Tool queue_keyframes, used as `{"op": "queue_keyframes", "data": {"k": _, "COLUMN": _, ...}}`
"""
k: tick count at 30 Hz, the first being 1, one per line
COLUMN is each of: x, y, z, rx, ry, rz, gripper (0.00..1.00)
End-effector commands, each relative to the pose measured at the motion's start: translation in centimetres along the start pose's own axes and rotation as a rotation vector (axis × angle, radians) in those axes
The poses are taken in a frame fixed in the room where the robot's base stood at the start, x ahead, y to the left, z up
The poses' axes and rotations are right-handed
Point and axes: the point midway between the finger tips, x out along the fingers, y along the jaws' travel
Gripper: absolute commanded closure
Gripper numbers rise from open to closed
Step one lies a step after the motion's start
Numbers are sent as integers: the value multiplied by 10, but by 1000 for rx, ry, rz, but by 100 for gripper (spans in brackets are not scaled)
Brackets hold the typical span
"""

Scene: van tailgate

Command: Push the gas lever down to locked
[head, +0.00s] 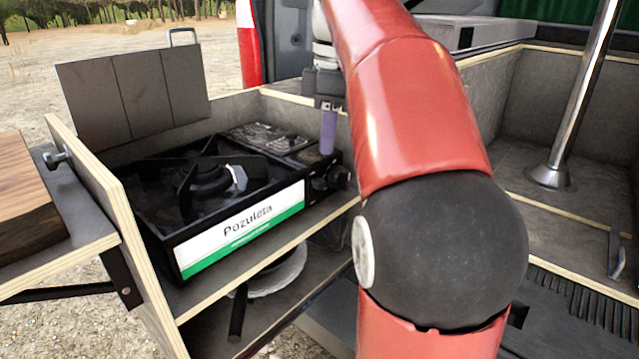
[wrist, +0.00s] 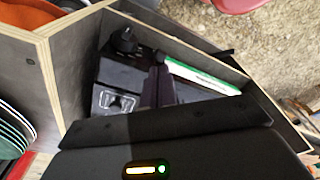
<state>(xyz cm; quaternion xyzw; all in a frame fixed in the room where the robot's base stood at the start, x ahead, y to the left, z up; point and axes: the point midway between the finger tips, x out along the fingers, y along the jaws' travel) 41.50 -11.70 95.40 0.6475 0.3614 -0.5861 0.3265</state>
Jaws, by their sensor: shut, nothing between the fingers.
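The camping stove (head: 240,222) sits on the upper shelf of the wooden unit, with a white and green "Pozuleta" front. A dark round knob (head: 338,177) is at its front right end; a knob also shows in the wrist view (wrist: 125,40). I cannot clearly make out the gas lever among the dark parts by the knob. My gripper (head: 327,150) points down over the stove's right end, its purplish fingers shut and empty. In the wrist view the fingers (wrist: 160,65) lie over the stove, beside the knob. I cannot tell whether the tips touch anything.
A folding dark windshield (head: 135,95) stands behind the burner (head: 212,180). A wooden side panel (head: 110,200) borders the stove's left. A pan (head: 275,275) sits on the shelf below. A metal post (head: 580,100) stands at right. My red arm hides the middle.

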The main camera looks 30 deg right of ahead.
Motion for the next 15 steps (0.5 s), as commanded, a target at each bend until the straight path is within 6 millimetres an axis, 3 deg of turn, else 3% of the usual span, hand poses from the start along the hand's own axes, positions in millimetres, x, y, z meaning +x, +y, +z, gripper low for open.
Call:
{"op": "queue_keyframes", "data": {"k": 9, "x": 43, "y": 0, "z": 0, "rx": 0, "ry": 0, "rz": 1, "gripper": 100}}
{"op": "queue_keyframes", "data": {"k": 15, "x": 53, "y": 0, "z": 0, "rx": 0, "ry": 0, "rz": 0, "gripper": 100}}
